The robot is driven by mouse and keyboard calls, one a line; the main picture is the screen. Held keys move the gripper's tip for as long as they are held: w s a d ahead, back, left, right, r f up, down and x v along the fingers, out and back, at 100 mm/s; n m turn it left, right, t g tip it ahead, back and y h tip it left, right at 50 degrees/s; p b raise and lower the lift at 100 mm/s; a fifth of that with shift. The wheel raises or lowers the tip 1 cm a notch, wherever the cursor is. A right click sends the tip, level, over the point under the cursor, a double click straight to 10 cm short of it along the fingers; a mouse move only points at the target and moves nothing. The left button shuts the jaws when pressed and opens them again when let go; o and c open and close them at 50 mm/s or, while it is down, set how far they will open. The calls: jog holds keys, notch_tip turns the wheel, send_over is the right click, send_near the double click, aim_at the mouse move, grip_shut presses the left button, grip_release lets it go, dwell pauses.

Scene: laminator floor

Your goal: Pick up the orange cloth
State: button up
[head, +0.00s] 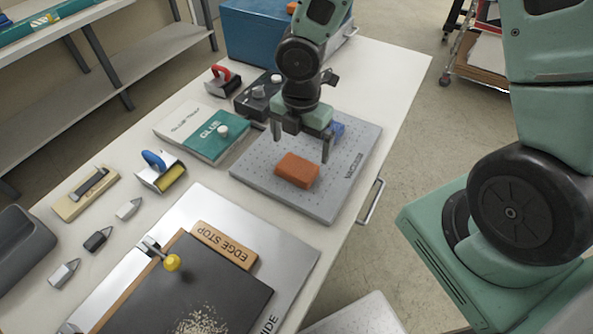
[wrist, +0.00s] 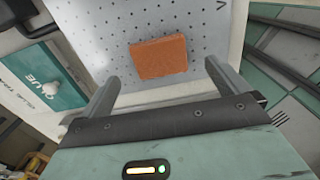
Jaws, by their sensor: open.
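The orange cloth (head: 297,169) is a small folded block lying flat on a grey perforated plate (head: 258,176) marked VACUUM. In the wrist view the cloth (wrist: 158,57) lies ahead of the fingertips, roughly between their lines. My gripper (head: 300,145) is open and empty above the plate, with its fingers spread on either side. In the wrist view my gripper (wrist: 160,72) shows both fingers apart, with nothing between them. The head view does not show clearly how high the fingertips are above the cloth.
A blue item (head: 338,130) lies on the plate behind my gripper. A glue tray (head: 205,130) is left of the plate. An EDGE STOP bar (head: 224,245) and dark board (head: 190,290) are nearer. A blue bin (head: 262,35) stands behind. The table's right strip is clear.

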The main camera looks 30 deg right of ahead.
aim_at(297, 166)
notch_tip(297, 166, down, 2)
jog(key=shift+f, duration=0.15)
jog(key=f, duration=0.2)
jog(key=a+f, duration=0.1)
jog(key=f, duration=0.1)
jog(key=shift+s+b, duration=0.1)
jog(key=shift+b, duration=0.2)
jog(key=shift+f, duration=0.5)
jog(key=c, duration=0.8)
